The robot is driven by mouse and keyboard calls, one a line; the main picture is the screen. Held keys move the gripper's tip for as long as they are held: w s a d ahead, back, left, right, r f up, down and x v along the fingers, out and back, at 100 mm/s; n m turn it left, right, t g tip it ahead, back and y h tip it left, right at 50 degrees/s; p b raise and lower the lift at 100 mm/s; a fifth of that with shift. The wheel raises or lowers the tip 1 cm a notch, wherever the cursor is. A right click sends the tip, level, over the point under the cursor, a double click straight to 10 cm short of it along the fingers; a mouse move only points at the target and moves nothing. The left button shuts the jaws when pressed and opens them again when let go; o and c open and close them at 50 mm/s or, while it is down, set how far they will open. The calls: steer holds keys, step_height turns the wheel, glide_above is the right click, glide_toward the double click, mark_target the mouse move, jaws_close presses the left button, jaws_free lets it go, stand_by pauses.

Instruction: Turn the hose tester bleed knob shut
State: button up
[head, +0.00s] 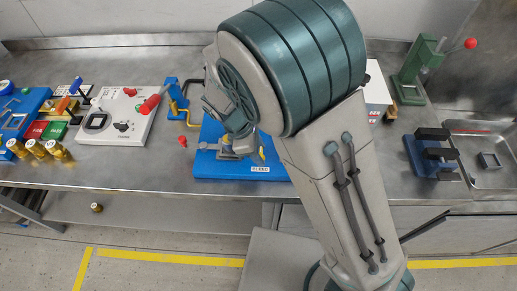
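The hose tester is most likely the blue base plate (225,168) on the bench, with a white label reading BLEED (260,169) at its front edge. Grey metal parts (230,152) and a small yellow part (262,154) show on the plate. My arm's large green and grey joint stands in front of the plate's right and rear parts. I cannot make out the bleed knob or how far it is turned.
A white box with a red-handled part (127,115) and a blue-and-yellow pipe fitting (178,103) stand left of the plate. A red knob (183,141) lies between. Several brass pieces (38,149) are far left. A green press (420,62), blue block (422,158) and sink (482,140) are right.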

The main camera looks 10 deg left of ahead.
steer(key=m+g, duration=0.1)
steer(key=m, duration=0.3)
steer(key=shift+w+m+g, duration=0.2)
steer(key=shift+m+g, duration=0.2)
steer(key=m, duration=0.2)
steer(key=m+g+y, duration=0.1)
steer(key=m, duration=0.1)
steer(key=shift+w+m+g, duration=0.1)
steer(key=shift+m+g, duration=0.2)
steer(key=m+g+y, duration=0.1)
steer(key=m, duration=0.3)
steer(key=shift+d+b, duration=0.1)
steer(key=shift+b, duration=0.2)
steer(key=shift+w+d+m+g+y, duration=0.15)
steer(key=shift+m+y, duration=0.25)
steer(key=shift+m, duration=0.7)
steer(key=shift+s+a+m+g+y, duration=0.1)
steer(key=shift+m+g+y, duration=0.25)
steer(key=shift+m, duration=0.75)
steer(key=o, duration=1)
steer(key=v, duration=0.7)
steer(key=b+v, duration=0.1)
steer(key=v, duration=0.6)
steer(key=shift+d, duration=0.25)
